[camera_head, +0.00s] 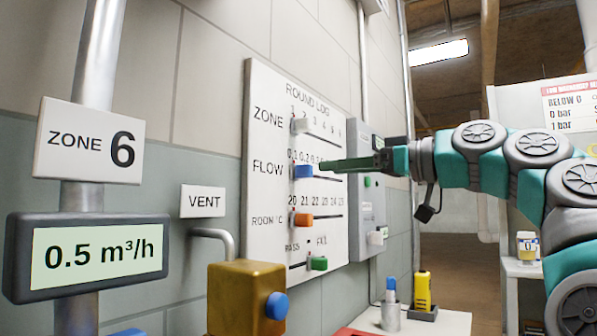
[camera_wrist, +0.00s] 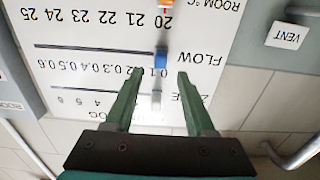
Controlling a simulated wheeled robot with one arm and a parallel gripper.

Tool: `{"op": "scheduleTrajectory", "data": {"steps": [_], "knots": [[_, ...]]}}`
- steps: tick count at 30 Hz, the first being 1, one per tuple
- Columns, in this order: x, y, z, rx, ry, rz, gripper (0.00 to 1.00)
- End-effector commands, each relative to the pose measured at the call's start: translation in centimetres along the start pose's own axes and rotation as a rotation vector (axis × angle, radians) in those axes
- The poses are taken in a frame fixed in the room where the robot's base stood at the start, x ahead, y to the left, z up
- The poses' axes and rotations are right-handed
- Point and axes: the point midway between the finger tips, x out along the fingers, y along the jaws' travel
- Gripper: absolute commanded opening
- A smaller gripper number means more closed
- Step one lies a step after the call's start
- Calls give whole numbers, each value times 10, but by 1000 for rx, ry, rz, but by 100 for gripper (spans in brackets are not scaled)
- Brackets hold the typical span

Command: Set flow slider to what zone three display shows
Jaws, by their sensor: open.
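The round log board (camera_head: 265,215) on the wall has a FLOW row with a blue slider (camera_head: 304,171) at the left end of its scale, by 0.1. The blue slider also shows in the wrist view (camera_wrist: 161,58). My gripper (camera_head: 325,166) is open. In the wrist view its two fingers (camera_wrist: 159,74) point at the board, one on each side of the blue slider; I cannot tell whether they touch it. A display (camera_head: 100,255) reads 0.5 m³/h under a ZONE 6 sign (camera_head: 90,142). No zone three display shows in these views.
The board also has a white ZONE slider (camera_head: 300,125), an orange ROOM slider (camera_head: 303,219) and a green slider (camera_head: 318,263). A brass box with a blue knob (camera_head: 276,306) stands out in front. A grey wall box (camera_head: 368,200) adjoins the board.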

Motion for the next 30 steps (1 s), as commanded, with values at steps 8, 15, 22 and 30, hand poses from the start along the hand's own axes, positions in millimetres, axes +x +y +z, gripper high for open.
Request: {"op": "scheduleTrajectory", "data": {"steps": [8,15,22,30], "knots": [[40,-1,0,1,-2,-2,55],[67,-1,0,1,-3,-2,55],[69,0,0,1,-1,-1,55],[69,0,0,1,-1,-1,28]]}}
